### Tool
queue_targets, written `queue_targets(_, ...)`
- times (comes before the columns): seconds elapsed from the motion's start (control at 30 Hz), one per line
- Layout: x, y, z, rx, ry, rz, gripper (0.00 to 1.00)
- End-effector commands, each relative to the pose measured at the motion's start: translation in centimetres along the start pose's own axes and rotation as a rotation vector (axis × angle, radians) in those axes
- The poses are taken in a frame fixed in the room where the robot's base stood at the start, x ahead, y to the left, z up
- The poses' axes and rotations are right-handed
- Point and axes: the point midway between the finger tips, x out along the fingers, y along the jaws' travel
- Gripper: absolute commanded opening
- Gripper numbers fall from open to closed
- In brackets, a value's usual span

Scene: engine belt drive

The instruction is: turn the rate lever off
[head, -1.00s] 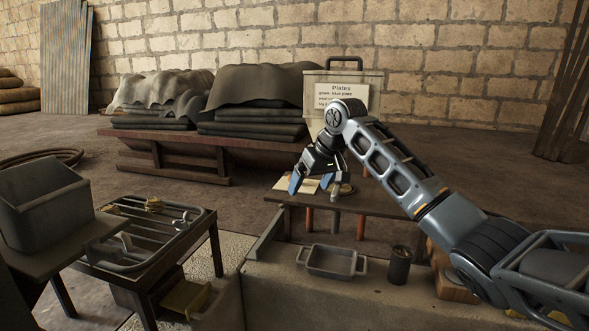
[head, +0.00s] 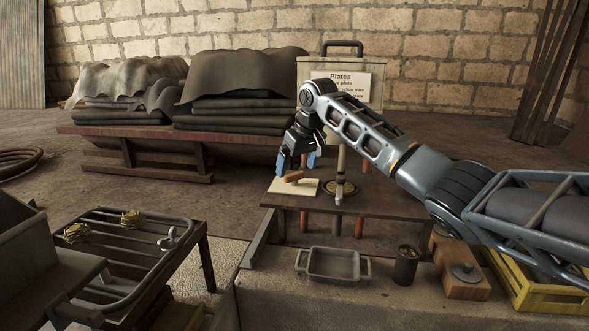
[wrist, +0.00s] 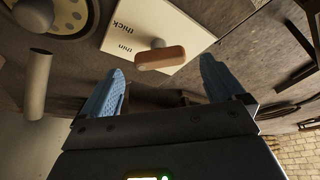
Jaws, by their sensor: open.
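A lever with a brown wooden handle (head: 294,177) sits on a cream plate (head: 305,187) on the low dark table. In the wrist view the handle (wrist: 161,58) lies crosswise on a pale round pivot, and the plate (wrist: 118,27) reads "thick" and "thin". No "rate" or "off" mark is readable. My gripper (head: 296,165) is open and empty, just above the handle in the head view. In the wrist view its blue fingers (wrist: 162,66) are spread on either side of the handle's ends; contact cannot be told.
A round dial (head: 345,188) with a pale upright post stands right of the plate. In front are a grey tray (head: 334,265) and a dark cup (head: 405,265) on a stone ledge. A lidded box labelled "Plates" (head: 342,82) stands behind my arm.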

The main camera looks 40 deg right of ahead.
Motion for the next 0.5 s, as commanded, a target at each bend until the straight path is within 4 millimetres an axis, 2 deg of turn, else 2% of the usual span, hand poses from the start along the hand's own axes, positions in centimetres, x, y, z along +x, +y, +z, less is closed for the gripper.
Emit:
queue_targets(0.2,2.1,-0.1,0.0,-0.001,-0.001,-0.001,0.96)
queue_targets(0.5,2.4,-0.1,0.0,-0.001,0.001,-0.001,0.96)
